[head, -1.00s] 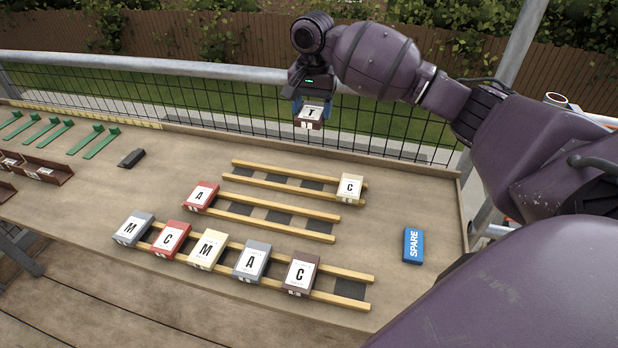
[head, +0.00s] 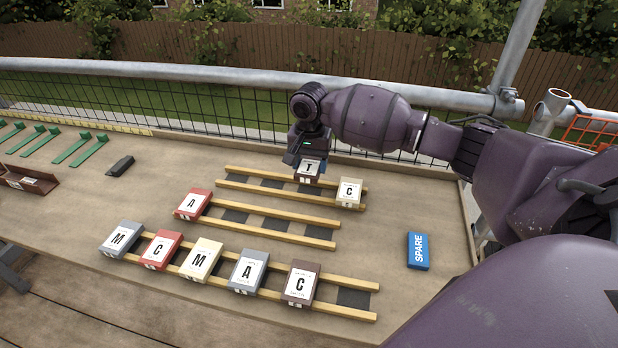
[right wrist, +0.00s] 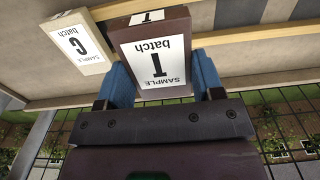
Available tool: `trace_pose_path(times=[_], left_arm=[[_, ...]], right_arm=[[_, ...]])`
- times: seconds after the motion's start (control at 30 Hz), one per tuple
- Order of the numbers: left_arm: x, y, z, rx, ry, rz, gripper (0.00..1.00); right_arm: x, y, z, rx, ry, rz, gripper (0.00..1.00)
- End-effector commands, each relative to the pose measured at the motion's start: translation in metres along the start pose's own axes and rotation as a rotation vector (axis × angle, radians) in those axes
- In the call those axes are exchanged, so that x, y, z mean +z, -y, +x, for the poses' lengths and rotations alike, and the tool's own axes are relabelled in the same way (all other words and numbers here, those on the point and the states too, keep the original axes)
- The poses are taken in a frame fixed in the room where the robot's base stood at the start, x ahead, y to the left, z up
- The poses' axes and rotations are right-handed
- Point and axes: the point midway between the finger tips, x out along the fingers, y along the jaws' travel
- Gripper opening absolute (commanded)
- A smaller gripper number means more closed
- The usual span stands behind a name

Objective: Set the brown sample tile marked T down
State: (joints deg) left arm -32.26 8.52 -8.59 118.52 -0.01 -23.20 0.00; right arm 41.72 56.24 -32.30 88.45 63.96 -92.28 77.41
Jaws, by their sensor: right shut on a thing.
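The brown sample tile marked T (head: 309,169) is in my right gripper (head: 306,163), at the back pair of wooden battens (head: 262,187), just left of the cream tile marked C (head: 348,192). In the right wrist view the blue fingers are shut on the brown tile (right wrist: 155,55), one on each side, and the cream C tile (right wrist: 77,42) is beside it with a small gap. I cannot tell whether the brown tile touches the battens. My left gripper is not in view.
A red A tile (head: 193,204) sits on the middle battens. A blue SPARE block (head: 418,251) lies at the right. A mesh fence and rail (head: 200,73) stand behind the table.

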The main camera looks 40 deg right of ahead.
Motion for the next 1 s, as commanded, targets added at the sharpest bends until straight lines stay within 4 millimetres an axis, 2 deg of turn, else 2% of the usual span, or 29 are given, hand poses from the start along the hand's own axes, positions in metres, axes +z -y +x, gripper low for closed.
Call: trace_pose_path(times=[0.03,0.2,0.3,0.6,0.97,1.0], left_arm=[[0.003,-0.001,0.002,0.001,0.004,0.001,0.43],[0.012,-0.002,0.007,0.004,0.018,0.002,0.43],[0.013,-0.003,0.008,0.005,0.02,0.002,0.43],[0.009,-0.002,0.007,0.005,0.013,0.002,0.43],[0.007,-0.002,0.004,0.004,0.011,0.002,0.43],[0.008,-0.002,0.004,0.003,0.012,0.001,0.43]], right_arm=[[0.001,-0.001,0.011,0.004,0.004,0.0,0.33],[0.001,-0.001,0.041,0.006,0.004,-0.001,0.33],[0.001,-0.001,0.05,0.005,0.003,0.0,0.33],[0.0,0.0,0.049,0.001,0.0,0.0,0.33],[0.001,0.0,0.057,0.0,0.001,0.0,0.33],[0.001,0.0,0.058,0.001,0.0,0.0,0.64]])
